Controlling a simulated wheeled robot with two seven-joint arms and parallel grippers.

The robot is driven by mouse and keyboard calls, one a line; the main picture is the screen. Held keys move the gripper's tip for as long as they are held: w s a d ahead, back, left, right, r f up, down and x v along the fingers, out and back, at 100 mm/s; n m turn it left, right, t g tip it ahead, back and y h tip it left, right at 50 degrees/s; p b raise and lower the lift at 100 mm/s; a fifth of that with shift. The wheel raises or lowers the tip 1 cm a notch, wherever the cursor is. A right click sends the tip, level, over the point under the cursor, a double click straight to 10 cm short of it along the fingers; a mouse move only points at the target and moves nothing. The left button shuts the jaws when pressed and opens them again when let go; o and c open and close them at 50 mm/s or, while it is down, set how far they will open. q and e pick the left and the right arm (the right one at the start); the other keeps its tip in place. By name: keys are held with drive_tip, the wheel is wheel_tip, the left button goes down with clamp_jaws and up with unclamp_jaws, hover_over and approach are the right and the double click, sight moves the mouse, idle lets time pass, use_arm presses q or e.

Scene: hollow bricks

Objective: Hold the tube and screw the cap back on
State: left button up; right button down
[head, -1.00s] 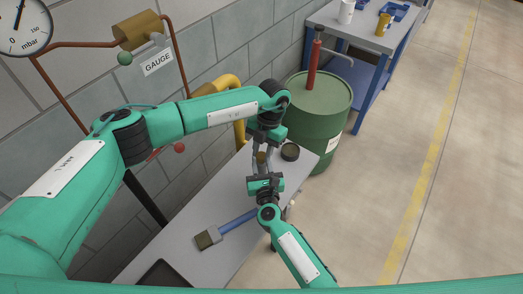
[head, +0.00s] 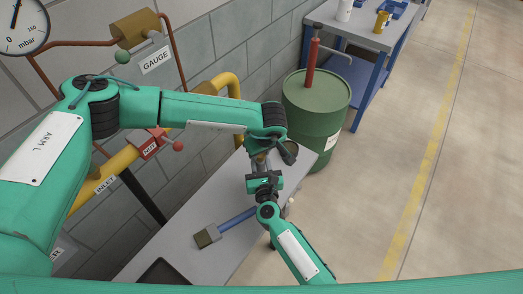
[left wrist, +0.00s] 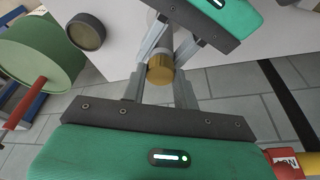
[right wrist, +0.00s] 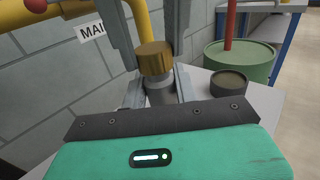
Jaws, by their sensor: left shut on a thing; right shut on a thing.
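A brass-coloured cap (right wrist: 154,58) sits at the top end of a grey tube (right wrist: 160,93) in the right wrist view; I cannot tell how far it is threaded. The cap also shows in the left wrist view (left wrist: 160,69), with the tube partly hidden behind it. My left gripper (left wrist: 160,78) is shut on the cap, its fingers either side, coming from above. My right gripper (right wrist: 160,88) is shut on the tube below the cap. In the head view both grippers meet above the bench, and the left hand hides most of the cap and tube.
A grey bench (head: 190,215) lies below, with a blue-handled brush (head: 208,236), a dark tray (head: 160,272) and a dark round tin (right wrist: 229,83). A green drum (head: 316,115) stands beyond its far end. Pipes and a block wall are close on the left; open floor is right.

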use_arm(q)
drive_tip(key=m+h, duration=0.1)
drive_tip(key=m, duration=0.2)
drive_tip(key=shift+a+m, duration=0.15)
drive_tip(key=shift+m, duration=0.25)
drive_tip(key=m+h, duration=0.1)
drive_tip(key=m, duration=0.3)
drive_tip(key=o, duration=0.9)
drive_tip(key=shift+o, duration=0.2)
drive_tip(key=shift+r, duration=2.25)
drive_tip(key=shift+c, duration=0.4)
